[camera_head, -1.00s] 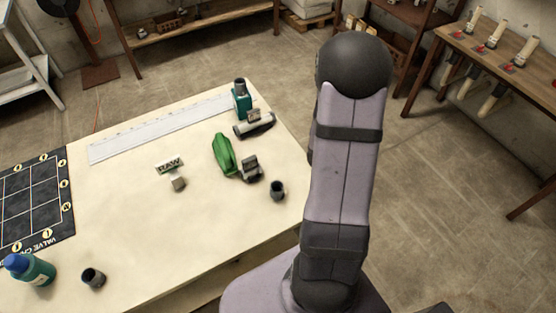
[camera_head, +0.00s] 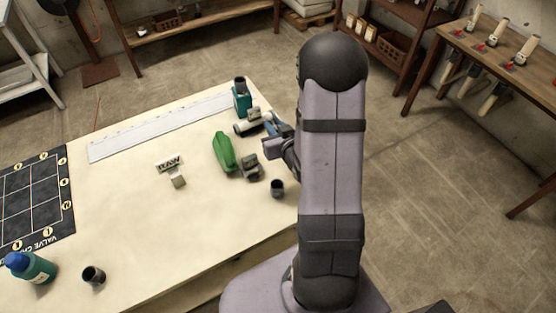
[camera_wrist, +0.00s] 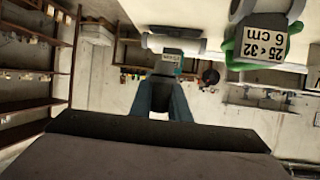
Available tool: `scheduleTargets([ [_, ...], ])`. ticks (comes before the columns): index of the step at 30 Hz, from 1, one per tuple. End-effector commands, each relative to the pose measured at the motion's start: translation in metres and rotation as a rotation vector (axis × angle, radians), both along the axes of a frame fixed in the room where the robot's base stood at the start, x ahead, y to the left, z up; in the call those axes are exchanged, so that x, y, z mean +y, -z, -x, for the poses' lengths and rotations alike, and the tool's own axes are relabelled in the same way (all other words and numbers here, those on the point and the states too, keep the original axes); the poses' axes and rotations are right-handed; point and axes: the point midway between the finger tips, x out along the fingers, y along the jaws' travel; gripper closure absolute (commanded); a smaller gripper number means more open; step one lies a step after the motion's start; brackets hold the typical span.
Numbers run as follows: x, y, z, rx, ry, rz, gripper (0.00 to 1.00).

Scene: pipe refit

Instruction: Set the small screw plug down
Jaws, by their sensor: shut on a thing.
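My gripper (camera_head: 272,128) is over the right part of the table, beside the grey pipe fitting with a label. In the wrist view its two blue fingers (camera_wrist: 166,82) point away from the camera and close towards each other at the tips. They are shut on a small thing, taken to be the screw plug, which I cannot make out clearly. The labelled fitting (camera_wrist: 175,44), a lying tube, shows just beyond the fingertips. I cannot tell whether the held thing touches the table (camera_head: 120,200).
A green object (camera_head: 223,151), a grey fitting (camera_head: 252,167) and a dark cup-like piece (camera_head: 278,188) stand close by. A teal piece with a dark top (camera_head: 241,98) is behind. A white strip (camera_head: 150,127) lies at the back. The table's middle front is clear.

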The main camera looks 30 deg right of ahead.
Motion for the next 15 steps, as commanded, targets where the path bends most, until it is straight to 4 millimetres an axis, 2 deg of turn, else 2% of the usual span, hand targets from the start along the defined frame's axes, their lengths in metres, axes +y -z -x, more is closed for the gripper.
scheduleTargets([
  [5, 0.000, 0.008, 0.000, 0.003, 0.002, -0.002, 1.00],
  [15, 0.000, 0.048, 0.000, 0.003, 0.002, -0.002, 1.00],
])
